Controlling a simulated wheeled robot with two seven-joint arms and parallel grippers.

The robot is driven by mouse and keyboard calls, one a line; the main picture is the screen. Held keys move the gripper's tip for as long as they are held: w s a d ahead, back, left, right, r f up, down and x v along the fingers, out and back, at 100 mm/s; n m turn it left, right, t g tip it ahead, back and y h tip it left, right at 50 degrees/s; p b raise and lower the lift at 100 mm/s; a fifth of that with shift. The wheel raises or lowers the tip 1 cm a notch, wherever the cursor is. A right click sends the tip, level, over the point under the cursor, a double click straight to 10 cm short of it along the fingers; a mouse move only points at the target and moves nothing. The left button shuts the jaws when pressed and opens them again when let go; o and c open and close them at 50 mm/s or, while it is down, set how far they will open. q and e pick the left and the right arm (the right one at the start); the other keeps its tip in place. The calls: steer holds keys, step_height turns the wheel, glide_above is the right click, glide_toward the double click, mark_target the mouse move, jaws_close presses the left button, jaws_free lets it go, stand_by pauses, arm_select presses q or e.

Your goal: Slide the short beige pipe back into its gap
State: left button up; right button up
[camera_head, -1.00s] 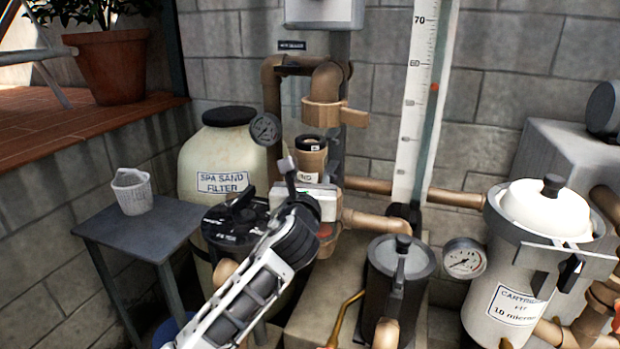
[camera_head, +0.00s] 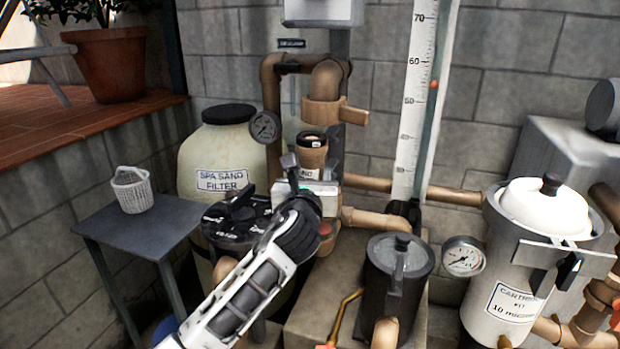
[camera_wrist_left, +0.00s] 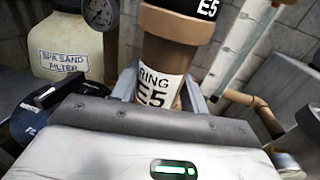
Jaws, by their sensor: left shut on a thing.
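The short beige pipe (camera_head: 313,155) is brownish, with a black band at its top. It stands nearly upright in my left gripper (camera_head: 311,174), below the pipe fitting with the side handle (camera_head: 324,111). In the left wrist view the pipe (camera_wrist_left: 163,52) carries a label reading "RING E5". My left gripper (camera_wrist_left: 162,95) is shut on it, one finger on each side. The pipe's lower end is hidden behind the gripper. I cannot tell whether its top touches the fitting. My right gripper is not in view.
The sand filter tank (camera_head: 217,155) and a round gauge (camera_head: 265,127) stand close on the left. A tall scale (camera_head: 412,110) and a pump pot (camera_head: 399,285) are on the right. A small table (camera_head: 165,232) bears a white basket (camera_head: 132,192).

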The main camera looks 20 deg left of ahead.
arm_select(q)
steer(key=shift+w, duration=1)
steer(key=shift+p, duration=0.3)
stand_by(0.5)
steer(key=shift+w+d+r, duration=0.1)
steer(key=shift+w, duration=1.4)
steer(key=shift+p, duration=0.35)
stand_by(0.7)
steer(key=shift+w+b, duration=0.55)
steer(key=shift+w, duration=0.5)
steer(key=shift+w+d+r, duration=0.1)
steer(key=shift+w, duration=0.2)
steer(key=shift+c, duration=0.4)
stand_by(0.6)
steer(key=shift+w, duration=0.1)
steer(key=shift+c, duration=0.9)
steer(key=shift+c, duration=0.9)
steer(key=shift+w+f, duration=0.1)
steer(key=shift+f, duration=0.1)
